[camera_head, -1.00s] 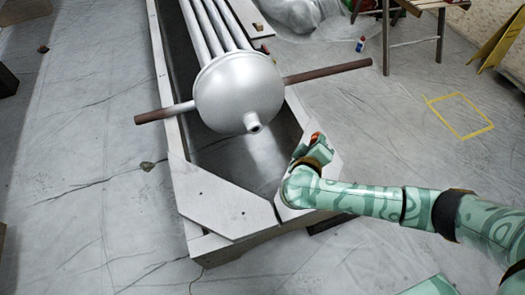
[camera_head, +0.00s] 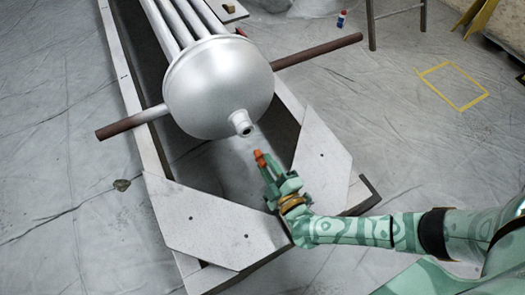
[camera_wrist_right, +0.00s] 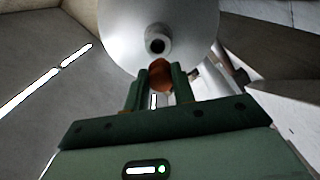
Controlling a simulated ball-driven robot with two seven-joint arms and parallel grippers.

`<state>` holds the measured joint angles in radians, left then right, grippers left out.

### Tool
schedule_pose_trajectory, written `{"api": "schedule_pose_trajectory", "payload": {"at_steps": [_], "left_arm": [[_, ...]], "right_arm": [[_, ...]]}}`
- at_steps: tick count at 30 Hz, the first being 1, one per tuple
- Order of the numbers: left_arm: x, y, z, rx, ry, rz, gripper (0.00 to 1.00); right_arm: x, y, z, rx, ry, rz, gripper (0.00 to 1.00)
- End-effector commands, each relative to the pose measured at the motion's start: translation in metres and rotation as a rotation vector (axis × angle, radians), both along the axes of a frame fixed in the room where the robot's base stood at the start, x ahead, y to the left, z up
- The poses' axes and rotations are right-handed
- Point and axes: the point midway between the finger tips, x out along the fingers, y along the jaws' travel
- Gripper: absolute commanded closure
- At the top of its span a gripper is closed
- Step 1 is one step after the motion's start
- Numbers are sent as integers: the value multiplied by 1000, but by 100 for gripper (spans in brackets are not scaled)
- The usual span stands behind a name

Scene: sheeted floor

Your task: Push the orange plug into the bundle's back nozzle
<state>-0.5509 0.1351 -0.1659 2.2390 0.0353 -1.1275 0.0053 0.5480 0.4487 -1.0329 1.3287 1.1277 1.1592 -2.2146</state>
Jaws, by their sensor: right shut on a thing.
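The bundle (camera_head: 215,85) is a silvery tank with a rounded end and several pipes behind it. Its back nozzle (camera_head: 241,123) is a short stub with a dark open bore, and it also shows in the right wrist view (camera_wrist_right: 157,42). My right gripper (camera_head: 266,170) is shut on the orange plug (camera_head: 260,158), which sticks out beyond the fingertips. In the right wrist view the plug (camera_wrist_right: 160,74) sits between the fingers, just below the nozzle and apart from it. My left gripper is not in view.
The bundle lies over a long pale trough frame with corner plates (camera_head: 215,225) and (camera_head: 322,160). A brown bar (camera_head: 318,51) sticks out right of the tank and another (camera_head: 128,123) left. A yellow floor outline (camera_head: 453,86) lies at the right.

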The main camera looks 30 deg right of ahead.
Motion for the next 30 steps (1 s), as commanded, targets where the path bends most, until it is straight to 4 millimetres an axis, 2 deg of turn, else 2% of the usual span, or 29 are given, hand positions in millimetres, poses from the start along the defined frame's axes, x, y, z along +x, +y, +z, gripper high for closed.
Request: {"api": "schedule_pose_trajectory", "payload": {"at_steps": [12,24,30], "left_arm": [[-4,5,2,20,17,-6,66],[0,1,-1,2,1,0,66],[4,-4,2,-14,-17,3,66]], "right_arm": [[-2,-5,2,-3,-4,-5,100],[44,-3,-1,-2,-3,-4,100],[55,-2,-1,-2,-1,-4,100]]}}
